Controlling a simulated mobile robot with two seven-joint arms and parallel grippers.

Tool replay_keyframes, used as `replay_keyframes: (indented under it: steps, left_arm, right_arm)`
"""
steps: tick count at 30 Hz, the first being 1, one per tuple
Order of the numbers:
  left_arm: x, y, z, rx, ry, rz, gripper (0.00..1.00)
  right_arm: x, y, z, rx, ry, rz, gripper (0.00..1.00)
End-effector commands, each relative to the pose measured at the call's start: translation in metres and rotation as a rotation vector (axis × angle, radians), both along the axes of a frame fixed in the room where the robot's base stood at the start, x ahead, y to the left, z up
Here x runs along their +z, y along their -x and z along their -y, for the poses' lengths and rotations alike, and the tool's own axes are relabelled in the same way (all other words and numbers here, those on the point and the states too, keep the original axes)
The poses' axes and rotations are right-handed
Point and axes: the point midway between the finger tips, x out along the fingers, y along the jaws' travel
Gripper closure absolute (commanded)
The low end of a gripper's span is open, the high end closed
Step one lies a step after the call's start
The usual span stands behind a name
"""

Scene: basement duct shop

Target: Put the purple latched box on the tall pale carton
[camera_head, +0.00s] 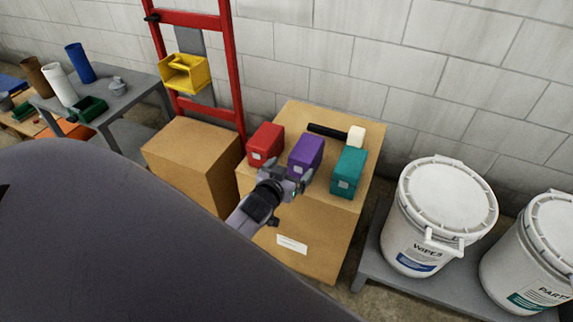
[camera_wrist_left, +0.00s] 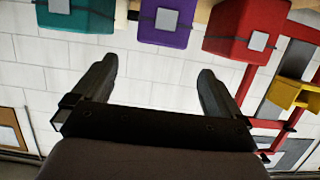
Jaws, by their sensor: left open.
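The purple latched box (camera_head: 305,153) sits on a cardboard carton (camera_head: 312,225) with a white label, between a red box and a teal box. It also shows in the left wrist view (camera_wrist_left: 165,22), at the top of that tilted-over picture. A second cardboard carton (camera_head: 192,165) stands to the left with a bare top; I cannot tell which carton is the tall pale one. My left gripper (camera_head: 294,181) is open and empty, close in front of the purple box and partly covering its lower front. In the wrist view its fingers (camera_wrist_left: 155,78) are spread apart. My right gripper is not in view.
The red box (camera_head: 265,144) and teal box (camera_head: 348,172) flank the purple one closely. A black-handled mallet (camera_head: 330,131) lies behind. A red ladder (camera_head: 238,75) with a yellow bin (camera_head: 185,73) stands behind the left carton. White buckets (camera_head: 445,215) stand at right.

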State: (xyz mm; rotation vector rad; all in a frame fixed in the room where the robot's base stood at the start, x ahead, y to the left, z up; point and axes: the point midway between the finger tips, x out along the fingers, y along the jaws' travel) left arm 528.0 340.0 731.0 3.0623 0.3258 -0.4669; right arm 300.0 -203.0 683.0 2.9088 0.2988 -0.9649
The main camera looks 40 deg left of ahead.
Motion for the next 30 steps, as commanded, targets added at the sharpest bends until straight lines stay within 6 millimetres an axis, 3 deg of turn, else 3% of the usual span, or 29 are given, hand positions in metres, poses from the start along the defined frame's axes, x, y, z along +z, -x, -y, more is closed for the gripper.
replay_keyframes:
  steps: [5,9,15,18,22,30]
  left_arm:
    - [-0.022,0.047,0.022,-0.072,-0.030,-0.077,0.00]
    - [-0.040,0.107,0.058,-0.181,-0.043,-0.171,0.00]
    - [-0.048,0.186,0.109,-0.331,-0.022,-0.283,0.00]
    - [-0.047,0.210,0.126,-0.379,-0.007,-0.315,0.00]
    - [-0.046,0.225,0.136,-0.410,0.005,-0.335,0.00]
    - [-0.046,0.227,0.138,-0.414,0.007,-0.337,0.00]
  right_arm:
    - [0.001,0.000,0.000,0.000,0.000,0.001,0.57]
    - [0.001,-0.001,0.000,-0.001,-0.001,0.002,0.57]
    - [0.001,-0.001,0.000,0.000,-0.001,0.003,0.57]
    - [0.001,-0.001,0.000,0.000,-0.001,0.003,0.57]
    - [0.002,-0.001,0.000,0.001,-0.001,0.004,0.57]
    - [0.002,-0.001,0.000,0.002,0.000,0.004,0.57]
